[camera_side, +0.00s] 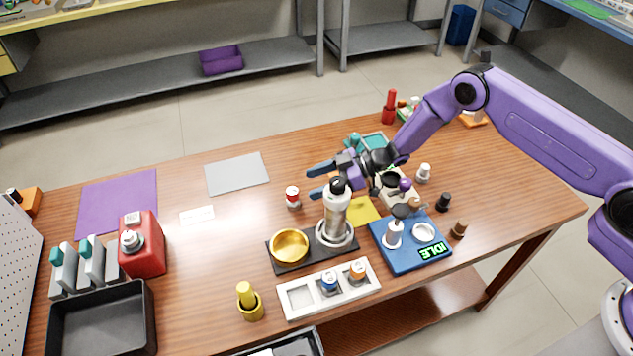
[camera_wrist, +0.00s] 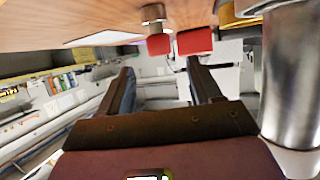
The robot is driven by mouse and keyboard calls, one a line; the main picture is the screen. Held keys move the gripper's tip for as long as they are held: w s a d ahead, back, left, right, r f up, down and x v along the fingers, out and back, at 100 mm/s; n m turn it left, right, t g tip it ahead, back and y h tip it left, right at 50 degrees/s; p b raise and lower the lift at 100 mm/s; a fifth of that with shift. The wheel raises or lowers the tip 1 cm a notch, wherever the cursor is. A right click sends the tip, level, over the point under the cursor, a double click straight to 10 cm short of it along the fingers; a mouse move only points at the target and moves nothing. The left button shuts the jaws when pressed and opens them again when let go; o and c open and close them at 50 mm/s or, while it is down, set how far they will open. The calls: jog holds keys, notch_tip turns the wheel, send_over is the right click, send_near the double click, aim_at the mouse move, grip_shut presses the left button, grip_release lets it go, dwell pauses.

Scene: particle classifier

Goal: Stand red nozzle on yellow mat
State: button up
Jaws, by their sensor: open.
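A small red piece with a pale metallic end, which looks like the red nozzle (camera_side: 292,197), stands upright on the table left of my fingertips. In the wrist view the picture is upside down, and the red nozzle (camera_wrist: 158,44) appears ahead, beyond the fingertips. The yellow mat (camera_side: 362,211) lies flat on the table, partly hidden behind the silver bottle and my gripper. My gripper (camera_side: 313,181) is open and empty, its fingers pointing left roughly level. In the wrist view my gripper (camera_wrist: 160,68) shows a clear gap between its fingers.
The silver bottle (camera_side: 336,218) stands tall on a black base beside a gold bowl (camera_side: 289,245), close to my gripper. A blue device (camera_side: 409,255), a white rack (camera_side: 299,301) and a yellow nozzle (camera_side: 248,302) stand nearer. A grey sheet (camera_side: 236,174) lies behind.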

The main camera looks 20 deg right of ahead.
jog(key=shift+d, duration=0.15)
notch_tip(320, 180, up, 10)
jog(key=m+t+h, duration=0.1)
jog(key=t+h, duration=0.2)
jog(key=h, duration=0.1)
jog(key=s+d+r+h, duration=0.2)
jog(key=s+d+r, duration=0.2)
jog(key=s, duration=0.3)
jog(key=s+d+r+m+g+h, duration=0.1)
jog(key=s+d+r, duration=0.3)
jog(key=s, duration=0.4)
jog(key=s+d+r+m+g+h, duration=0.1)
jog(key=s+d+r+h, duration=0.2)
jog(key=s+d+r, duration=0.2)
jog(key=s, duration=0.2)
jog(key=shift+s+d+h, duration=0.25)
jog(key=shift+s+h, duration=0.05)
jog(key=shift+s, duration=0.05)
jog(key=shift+o, duration=0.4)
jog(key=s+d+g+h, duration=0.1)
jog(key=s+d+g, duration=0.1)
jog(key=s+d, duration=0.4)
jog(key=s+d+r+g+h, duration=0.1)
jog(key=s+d, duration=0.5)
jog(key=s, duration=0.6)
jog(key=shift+s+d+r+g, duration=0.2)
jog(key=shift+d+r+g, duration=0.1)
jog(key=shift+g, duration=0.1)
